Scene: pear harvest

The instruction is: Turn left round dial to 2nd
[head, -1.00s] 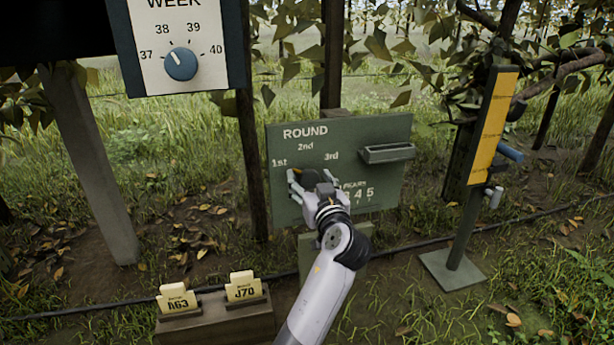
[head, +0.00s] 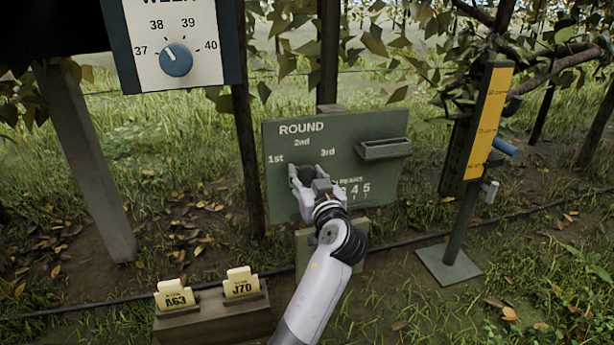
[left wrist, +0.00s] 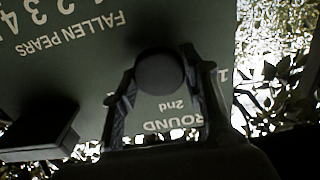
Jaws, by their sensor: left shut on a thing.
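The green ROUND board (head: 285,195) stands ahead, with 1st at left, 2nd at top and 3rd at right. The dark round dial (left wrist: 160,73) shows between my left gripper's fingers in the left wrist view, where the board appears upside down. My left gripper (head: 309,175) is shut on the dial, one finger on each side of it. In the head view the fingers and wrist cover most of the dial. No pointer mark on it can be made out. My right gripper is not in view.
A small tray (head: 383,150) juts from the board's right side, above the pear number counters (head: 354,188). A WEEK dial (head: 176,60) is at upper left. A yellow gauge post (head: 490,120) stands right. A box (head: 212,322) with two yellow tags is at lower left.

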